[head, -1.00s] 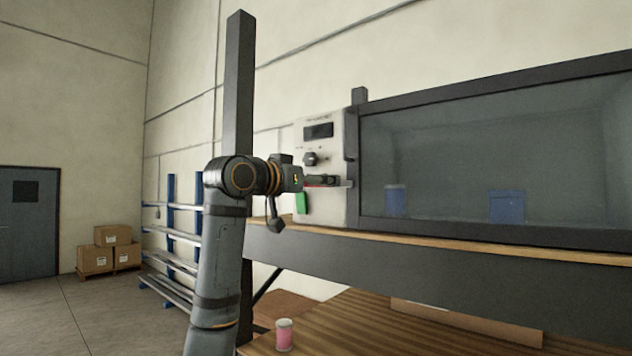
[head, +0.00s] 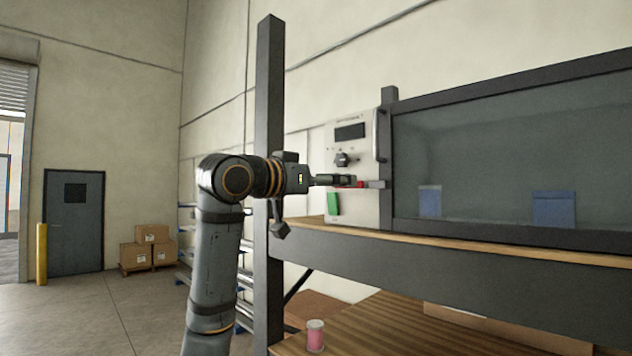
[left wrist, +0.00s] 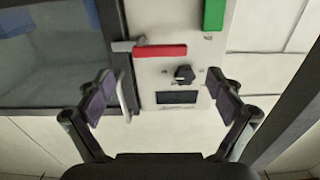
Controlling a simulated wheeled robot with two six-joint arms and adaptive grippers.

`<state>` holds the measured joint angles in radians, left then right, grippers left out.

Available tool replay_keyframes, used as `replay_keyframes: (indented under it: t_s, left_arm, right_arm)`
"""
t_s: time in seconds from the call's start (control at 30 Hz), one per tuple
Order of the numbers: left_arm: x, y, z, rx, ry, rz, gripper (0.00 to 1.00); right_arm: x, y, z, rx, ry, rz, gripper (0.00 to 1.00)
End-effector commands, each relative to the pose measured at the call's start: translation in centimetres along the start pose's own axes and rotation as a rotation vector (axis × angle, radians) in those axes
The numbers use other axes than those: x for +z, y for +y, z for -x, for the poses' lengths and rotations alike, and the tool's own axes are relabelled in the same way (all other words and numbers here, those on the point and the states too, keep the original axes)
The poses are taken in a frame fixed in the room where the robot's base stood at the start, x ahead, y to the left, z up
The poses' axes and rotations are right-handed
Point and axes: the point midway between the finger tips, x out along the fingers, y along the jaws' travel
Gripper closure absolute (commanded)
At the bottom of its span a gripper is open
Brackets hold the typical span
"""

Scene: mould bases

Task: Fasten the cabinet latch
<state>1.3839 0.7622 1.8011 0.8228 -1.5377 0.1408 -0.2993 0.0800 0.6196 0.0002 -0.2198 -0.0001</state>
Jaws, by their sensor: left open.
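The cabinet latch is a grey bar (head: 375,184) with a red grip (head: 360,184), on the pale panel beside the cabinet's glass door (head: 470,165). The latch lies level, its grey end at the door frame's edge. The red grip (left wrist: 160,51) and grey end (left wrist: 124,46) show fully in the left wrist view. My left gripper (head: 345,180) is in front of the panel at latch height and hides part of it in the head view. In the left wrist view its fingers (left wrist: 158,87) are wide apart and empty, with the latch beyond them. The door looks shut. My right gripper is out of view.
The panel has a dark knob (head: 343,159), a display (head: 350,131) and a green block (head: 334,204). A vertical door handle (head: 380,135) stands close to the latch. A dark post (head: 269,130) rises beside my arm. A pink jar (head: 315,335) stands on the lower shelf.

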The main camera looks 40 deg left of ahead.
Motion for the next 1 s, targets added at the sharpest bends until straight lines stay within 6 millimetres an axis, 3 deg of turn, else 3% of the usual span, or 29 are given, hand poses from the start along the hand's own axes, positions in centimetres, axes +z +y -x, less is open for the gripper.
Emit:
replay_keyframes:
  t_s: [0.1, 0.3, 1.0]
  left_arm:
    - [0.0, -0.1, 2.6, -0.007, -0.001, -0.004, 0.07]
    - [0.0, -0.1, 4.8, -0.003, -0.001, -0.001, 0.07]
    - [0.0, 0.0, 5.1, -0.001, 0.000, 0.000, 0.07]
  right_arm:
    - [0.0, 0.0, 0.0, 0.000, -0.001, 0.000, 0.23]
    - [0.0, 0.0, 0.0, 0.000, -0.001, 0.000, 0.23]
    - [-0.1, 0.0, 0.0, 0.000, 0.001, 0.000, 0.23]
